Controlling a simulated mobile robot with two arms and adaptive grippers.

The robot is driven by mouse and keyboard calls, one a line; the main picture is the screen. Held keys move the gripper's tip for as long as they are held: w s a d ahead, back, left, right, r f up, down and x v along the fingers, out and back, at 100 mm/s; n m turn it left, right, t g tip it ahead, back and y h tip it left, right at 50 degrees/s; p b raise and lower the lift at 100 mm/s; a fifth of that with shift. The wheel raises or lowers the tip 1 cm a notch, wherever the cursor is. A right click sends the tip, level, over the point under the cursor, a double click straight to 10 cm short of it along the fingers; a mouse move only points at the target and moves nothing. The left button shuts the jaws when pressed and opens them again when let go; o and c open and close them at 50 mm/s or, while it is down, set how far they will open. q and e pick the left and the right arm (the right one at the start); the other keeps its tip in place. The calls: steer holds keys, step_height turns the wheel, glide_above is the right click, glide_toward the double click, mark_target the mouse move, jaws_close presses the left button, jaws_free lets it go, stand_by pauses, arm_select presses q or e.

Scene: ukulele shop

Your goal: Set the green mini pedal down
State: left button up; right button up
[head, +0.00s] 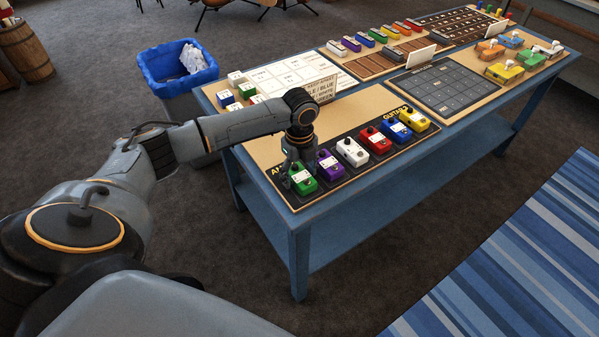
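The green mini pedal (304,184) is at the near left end of the row of pedals on the black mat (393,152). It looks upright and level with its neighbours; I cannot tell whether its underside touches the mat. My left gripper (299,173) points down over it, with its fingers at the pedal and hiding part of it. The view is too small to tell whether the fingers are pressed on it or slightly apart. My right gripper is not in view.
A purple pedal (329,164) stands close to the right of the green one, then a white pedal (352,151), a red pedal (376,139) and more. A text sign (320,88) stands behind my forearm. A blue bin (160,73) is left of the table.

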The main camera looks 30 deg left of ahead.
mark_target(300, 174)
arm_select(q)
step_height(300, 174, up, 12)
steer(key=b, duration=0.1)
steer(key=shift+r, duration=0.2)
stand_by(0.4)
steer(key=shift+f, duration=0.1)
stand_by(0.3)
